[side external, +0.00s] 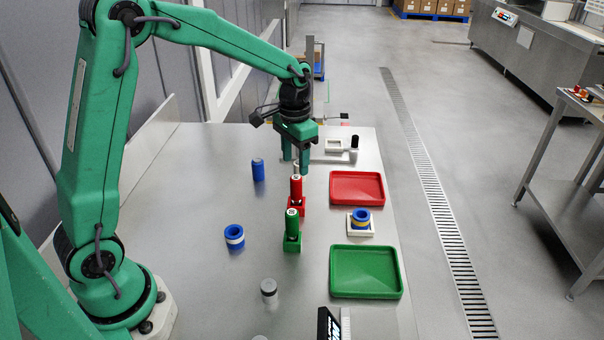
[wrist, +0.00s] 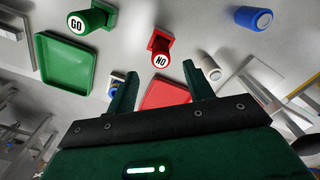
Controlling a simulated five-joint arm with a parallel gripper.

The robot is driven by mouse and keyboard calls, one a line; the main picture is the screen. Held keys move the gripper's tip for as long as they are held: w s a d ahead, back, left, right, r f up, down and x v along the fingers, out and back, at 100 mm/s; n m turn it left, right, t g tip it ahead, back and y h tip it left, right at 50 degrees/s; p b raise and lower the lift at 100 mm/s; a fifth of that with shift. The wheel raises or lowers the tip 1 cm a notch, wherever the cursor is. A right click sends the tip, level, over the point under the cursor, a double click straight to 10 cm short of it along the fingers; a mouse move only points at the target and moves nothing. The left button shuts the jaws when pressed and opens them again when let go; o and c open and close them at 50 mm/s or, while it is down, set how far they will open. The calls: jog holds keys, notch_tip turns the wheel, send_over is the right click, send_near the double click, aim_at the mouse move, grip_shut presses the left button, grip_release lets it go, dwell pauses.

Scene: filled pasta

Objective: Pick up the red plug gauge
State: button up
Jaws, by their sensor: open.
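The red plug gauge (side external: 296,189) stands upright in a small red base (side external: 297,208) near the middle of the table. In the wrist view the red plug gauge (wrist: 161,57) shows its white end marked "NO". My gripper (side external: 296,166) is open, fingers pointing down, above and behind the red gauge in the side view. In the wrist view my gripper (wrist: 160,72) has its two fingers apart, with the red gauge beyond the gap between their tips. Nothing is seen held.
A green gauge (side external: 292,226) marked "GO" (wrist: 82,22) stands in front of the red one. A pale cylinder (wrist: 209,67) is close to one finger.

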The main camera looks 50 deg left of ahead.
aim_at(296, 177)
jog(key=shift+w+f, duration=0.1)
jog(key=shift+f, duration=0.15)
jog(key=shift+f, duration=1.25)
jog(key=shift+f, duration=2.55)
grip_shut()
jog(key=shift+r, duration=0.1)
